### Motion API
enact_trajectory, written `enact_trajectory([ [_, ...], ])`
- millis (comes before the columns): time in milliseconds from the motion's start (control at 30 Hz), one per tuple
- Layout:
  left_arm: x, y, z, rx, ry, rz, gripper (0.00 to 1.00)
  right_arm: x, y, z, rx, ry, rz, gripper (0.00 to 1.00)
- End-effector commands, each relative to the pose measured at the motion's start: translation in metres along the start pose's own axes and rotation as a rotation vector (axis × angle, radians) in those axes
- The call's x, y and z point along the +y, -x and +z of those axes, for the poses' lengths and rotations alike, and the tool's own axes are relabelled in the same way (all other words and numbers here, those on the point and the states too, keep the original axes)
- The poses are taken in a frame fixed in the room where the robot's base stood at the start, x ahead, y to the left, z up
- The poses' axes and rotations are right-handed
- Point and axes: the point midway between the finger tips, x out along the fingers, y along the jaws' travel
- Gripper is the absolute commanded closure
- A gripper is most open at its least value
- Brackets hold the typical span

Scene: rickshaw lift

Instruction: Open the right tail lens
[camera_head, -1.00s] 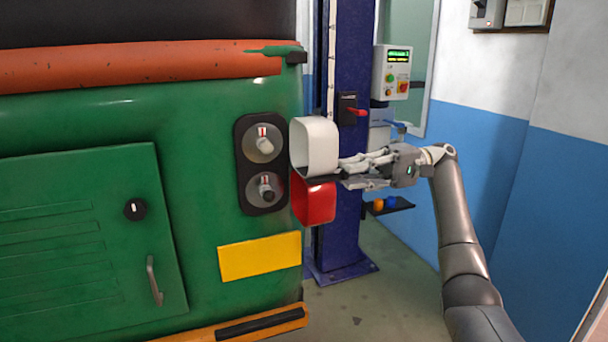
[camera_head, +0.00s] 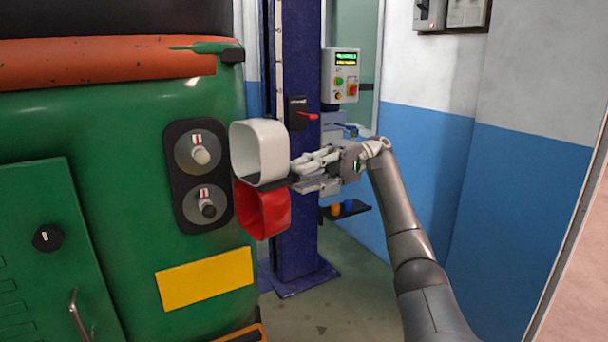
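The right tail lens has a white upper part (camera_head: 258,152) and a red lower part (camera_head: 264,211). It stands swung out to the right of its black lamp housing (camera_head: 181,178) on the green rickshaw body. Two bulbs show uncovered in the housing, an upper one (camera_head: 201,154) and a lower one (camera_head: 207,208). My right gripper (camera_head: 294,174) is at the right side of the lens, its fingertips close by a dark tab (camera_head: 279,184) between the white and red parts. I cannot tell if the fingers grip the tab. My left gripper is out of view.
A blue lift column (camera_head: 297,231) stands behind the lens and gripper. A control box (camera_head: 340,76) and a small shelf (camera_head: 345,210) are beyond it. A yellow plate (camera_head: 205,278) is below the housing. Open floor (camera_head: 335,305) shows at the lower middle.

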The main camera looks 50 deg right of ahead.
Motion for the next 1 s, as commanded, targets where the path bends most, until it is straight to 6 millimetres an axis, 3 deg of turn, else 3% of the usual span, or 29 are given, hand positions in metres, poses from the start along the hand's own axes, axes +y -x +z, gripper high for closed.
enact_trajectory([
  [133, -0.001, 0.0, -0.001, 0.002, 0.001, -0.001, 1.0, 0.0, 0.0, 0.0, 0.0, 0.0, -0.001, 0.6],
  [533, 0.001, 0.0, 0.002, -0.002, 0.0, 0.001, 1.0, -0.005, 0.0, 0.0, 0.001, 0.004, -0.002, 0.6],
  [833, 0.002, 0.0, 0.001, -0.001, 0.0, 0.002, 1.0, -0.045, 0.001, 0.0, 0.004, 0.012, -0.008, 0.6],
  [1000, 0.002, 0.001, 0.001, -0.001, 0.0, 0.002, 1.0, -0.069, 0.002, 0.002, 0.005, 0.017, -0.012, 0.35],
])
